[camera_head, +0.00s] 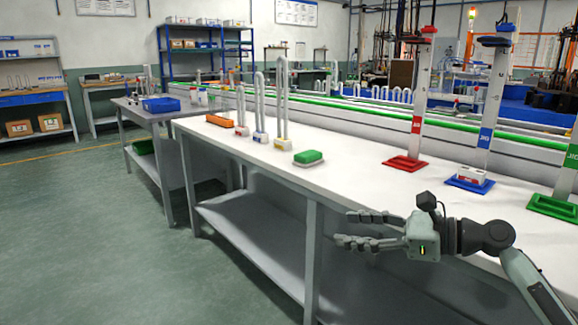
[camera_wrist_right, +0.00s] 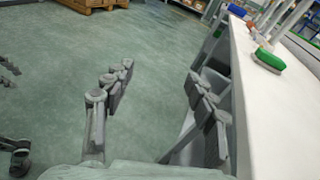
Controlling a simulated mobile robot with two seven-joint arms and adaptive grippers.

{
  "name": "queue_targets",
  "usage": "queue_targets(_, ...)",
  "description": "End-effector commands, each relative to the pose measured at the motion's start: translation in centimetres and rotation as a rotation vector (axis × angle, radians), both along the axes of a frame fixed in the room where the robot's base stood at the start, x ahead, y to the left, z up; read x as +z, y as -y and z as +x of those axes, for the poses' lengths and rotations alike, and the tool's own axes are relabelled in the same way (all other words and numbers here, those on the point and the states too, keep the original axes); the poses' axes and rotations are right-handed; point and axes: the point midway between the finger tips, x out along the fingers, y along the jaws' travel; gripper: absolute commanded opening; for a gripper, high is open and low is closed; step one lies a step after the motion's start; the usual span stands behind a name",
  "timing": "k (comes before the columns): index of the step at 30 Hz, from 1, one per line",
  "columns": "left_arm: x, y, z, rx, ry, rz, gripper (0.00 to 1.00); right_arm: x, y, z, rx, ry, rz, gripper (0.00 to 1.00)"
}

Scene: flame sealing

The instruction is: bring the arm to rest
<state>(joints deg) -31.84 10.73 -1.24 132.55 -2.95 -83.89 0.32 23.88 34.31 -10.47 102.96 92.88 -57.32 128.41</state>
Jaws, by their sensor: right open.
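My right gripper (camera_head: 365,229) reaches in from the lower right in the head view, at the near edge of the white workbench (camera_head: 350,180). Its fingers point left and are spread apart with nothing between them. In the right wrist view the two fingers of my right gripper (camera_wrist_right: 158,105) stand wide apart over the green floor, left of the bench. My left gripper is not clearly seen in the head view.
Red (camera_head: 405,163), blue (camera_head: 470,184) and green (camera_head: 552,207) jig bases with tall columns stand at the right. A grey side table (camera_head: 130,108) stands left. Floor left of the bench is clear.

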Motion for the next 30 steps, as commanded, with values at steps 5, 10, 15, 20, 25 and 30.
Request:
queue_targets(5,0.0,0.0,0.0,0.0,-0.001,0.0,0.4,-8.4,1.4,-2.7,0.059,0.2,-0.364,0.57)
queue_targets(10,0.0,0.0,0.0,0.0,-0.001,0.0,0.4,-18.6,5.1,-7.8,0.272,0.465,-0.896,0.57)
queue_targets(15,0.0,0.0,0.0,0.0,-0.001,0.0,0.4,-26.5,11.7,-14.8,0.716,0.705,-1.452,0.57)
queue_targets(20,0.0,0.0,0.0,0.0,-0.001,0.0,0.4,-29.1,17.1,-20.1,1.155,0.813,-1.758,0.57)
queue_targets(25,0.0,0.0,0.0,0.0,-0.001,0.0,0.4,-29.5,21.4,-24.3,1.569,0.848,-1.912,0.57)
queue_targets(30,0.0,0.0,0.0,0.0,-0.001,0.001,0.4,-28.6,24.9,-27.9,1.967,0.835,-1.963,0.57)
